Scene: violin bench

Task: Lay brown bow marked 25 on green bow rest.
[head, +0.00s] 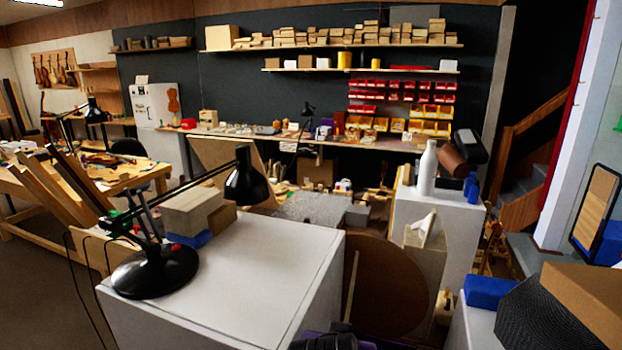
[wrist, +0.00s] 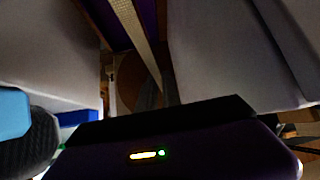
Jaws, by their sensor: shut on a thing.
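A thin, pale brown stick (head: 352,286), which looks like the bow, stands nearly upright at the bottom of the head view, in front of a round brown panel. Its lower end meets my dark gripper (head: 341,327), which is shut on it and partly cut off by the frame edge. In the wrist view a narrow, pale strip, likely the same bow (wrist: 146,45), runs down to the dark edge of my gripper (wrist: 168,105). The fingertips are hidden. No number 25 is readable. I cannot make out a green bow rest in either view.
A white cabinet (head: 235,265) with a black lamp (head: 155,270) and boxes stands left of my gripper. A white pedestal (head: 455,215) with a bottle (head: 428,168) stands right. The round brown panel (head: 390,285) is close behind. A blue box (head: 490,291) is at lower right.

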